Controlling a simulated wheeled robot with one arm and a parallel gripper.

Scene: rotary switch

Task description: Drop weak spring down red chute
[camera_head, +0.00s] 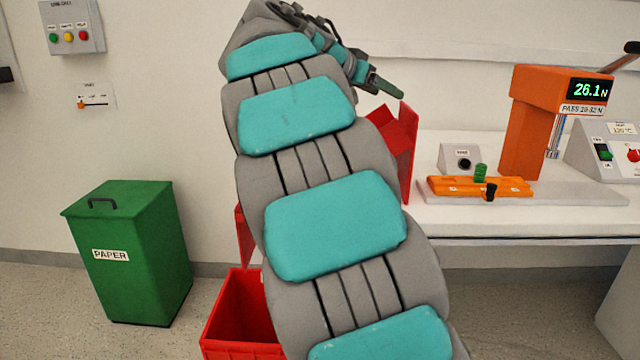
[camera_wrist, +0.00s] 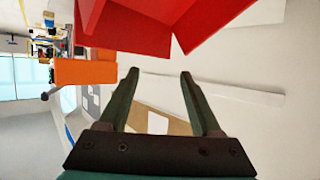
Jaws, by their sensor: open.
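The red chute (camera_head: 398,140) stands at the left end of the white bench, partly hidden behind my arm. Its red panels also fill the top of the wrist view (camera_wrist: 150,25). My gripper (camera_head: 388,89) is just above the chute's upper edge in the head view. In the wrist view its two fingers (camera_wrist: 160,75) are apart with nothing between them. I cannot make out a loose weak spring in either view. The orange tester (camera_head: 535,120) reads 26.1 N, with a label "PASS 28-32 N". A thin silver part, possibly a spring, shows under its head.
A red bin (camera_head: 238,315) stands on the floor, partly behind my arm. A green lidded paper bin (camera_head: 130,255) stands left. An orange fixture (camera_head: 460,187) with a green and a black piece lies on the bench (camera_head: 500,222). A small switch box (camera_head: 460,159) is behind it.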

